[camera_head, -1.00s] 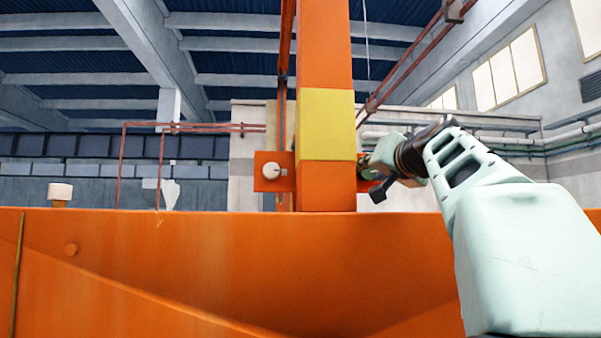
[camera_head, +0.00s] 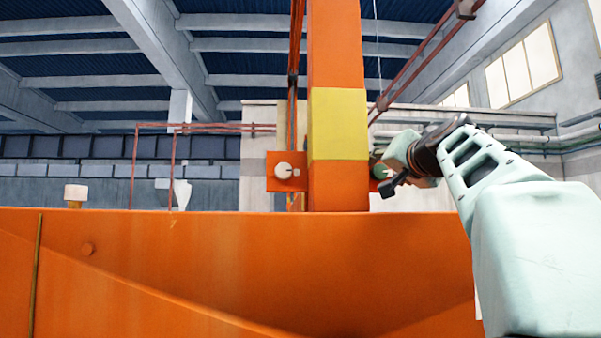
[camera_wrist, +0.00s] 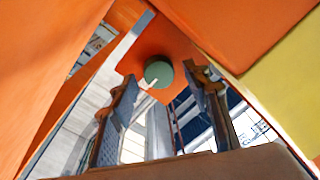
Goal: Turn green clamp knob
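The green clamp knob (camera_wrist: 158,74) is round with a white pointer mark. It sits on an orange plate (camera_wrist: 150,50) in the wrist view. In the head view the green knob (camera_head: 378,171) shows at the right side of the post, partly hidden by my gripper (camera_head: 388,186). In the wrist view my gripper (camera_wrist: 164,82) is open, with one finger on each side of the knob's place in the picture. Gaps show between the fingers and the knob. Whether the fingertips reach its depth I cannot tell.
An orange post (camera_head: 338,185) with a yellow band (camera_head: 338,124) stands beside the knob. A white knob (camera_head: 283,171) on an orange plate is left of the post. A wide orange beam (camera_head: 240,260) crosses below. Orange surfaces lie close around my gripper in the wrist view.

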